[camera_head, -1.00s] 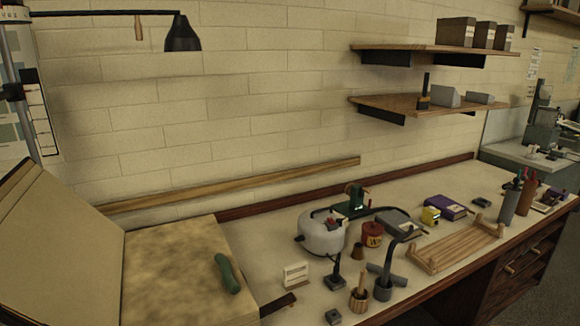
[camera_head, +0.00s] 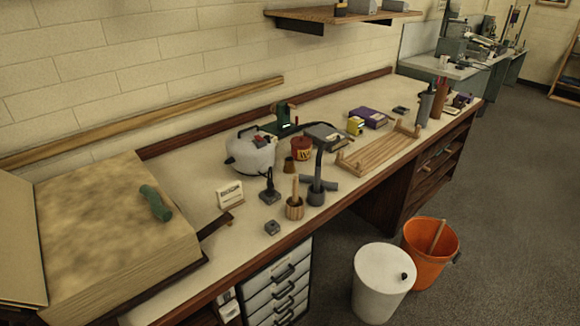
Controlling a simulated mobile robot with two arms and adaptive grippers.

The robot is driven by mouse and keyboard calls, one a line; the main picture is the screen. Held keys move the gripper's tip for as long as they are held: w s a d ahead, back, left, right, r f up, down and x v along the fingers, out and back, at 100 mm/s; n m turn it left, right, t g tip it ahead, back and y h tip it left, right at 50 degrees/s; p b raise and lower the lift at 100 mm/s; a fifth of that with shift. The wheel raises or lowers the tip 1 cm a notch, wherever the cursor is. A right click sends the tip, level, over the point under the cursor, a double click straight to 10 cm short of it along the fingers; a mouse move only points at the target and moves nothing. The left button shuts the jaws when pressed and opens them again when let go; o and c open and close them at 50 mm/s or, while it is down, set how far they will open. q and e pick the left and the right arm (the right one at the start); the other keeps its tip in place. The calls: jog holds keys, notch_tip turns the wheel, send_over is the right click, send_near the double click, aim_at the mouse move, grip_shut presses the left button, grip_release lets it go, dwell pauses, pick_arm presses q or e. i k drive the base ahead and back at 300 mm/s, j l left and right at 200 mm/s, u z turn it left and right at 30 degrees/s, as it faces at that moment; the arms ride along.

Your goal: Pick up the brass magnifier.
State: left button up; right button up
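I cannot make out a brass magnifier for certain in this view. A small brown, tapered piece (camera_head: 289,164) stands on the bench beside a red tin (camera_head: 301,148); it is too small to tell what it is. Neither of my grippers is in view.
The long bench (camera_head: 180,165) holds a big open book-like box (camera_head: 100,215) with a green roll (camera_head: 155,203), a white pot (camera_head: 250,152), a wooden rack (camera_head: 378,152) and small tools. A white bin (camera_head: 382,285) and an orange bucket (camera_head: 430,255) stand on the floor in front.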

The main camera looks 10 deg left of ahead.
aim_at(289, 169)
jog(key=u, duration=0.55)
jog(key=i+l+u, duration=0.2)
jog(key=u, duration=0.15)
jog(key=i+l+u, duration=0.15)
jog(key=l+u, duration=0.15)
jog(key=l, duration=0.15)
jog(key=i+l+u, duration=0.1)
jog(key=l+u, duration=0.25)
